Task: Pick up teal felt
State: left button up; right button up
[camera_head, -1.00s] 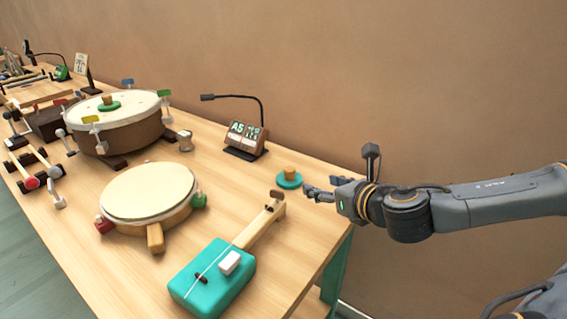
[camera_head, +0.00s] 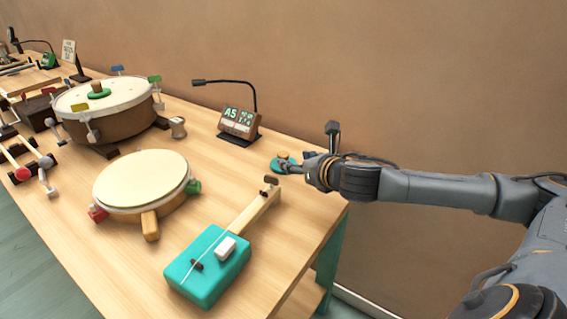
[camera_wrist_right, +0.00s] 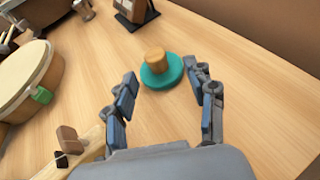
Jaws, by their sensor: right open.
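The teal felt (camera_head: 277,166) is a round teal disc with a wooden knob on top, lying on the table near its back right edge. In the right wrist view the teal felt (camera_wrist_right: 160,75) sits just beyond my fingertips, roughly between their lines. My right gripper (camera_head: 296,165) is open and reaches it from the right, partly covering it in the head view. In the right wrist view its two fingers (camera_wrist_right: 165,85) are spread wide with nothing between their lower parts. My left gripper is in neither view.
A teal box instrument with a wooden neck (camera_head: 208,265) lies in front of the felt. A wooden tuner display with a lamp (camera_head: 238,124) stands behind left. A frame drum (camera_head: 140,180) and a larger drum (camera_head: 110,120) with a similar green knobbed disc (camera_head: 99,95) stand further left.

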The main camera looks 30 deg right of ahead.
aim_at(286, 158)
jog(key=shift+w+f, duration=0.15)
jog(key=shift+w, duration=0.2)
jog(key=shift+a+b+x, duration=0.1)
jog(key=shift+b+x, duration=0.1)
jog(key=shift+x, duration=0.85)
jog(key=shift+a+b+x, duration=0.15)
jog(key=shift+x, duration=0.95)
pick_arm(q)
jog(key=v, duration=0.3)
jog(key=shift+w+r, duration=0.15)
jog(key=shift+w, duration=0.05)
pick_arm(e)
grip_shut()
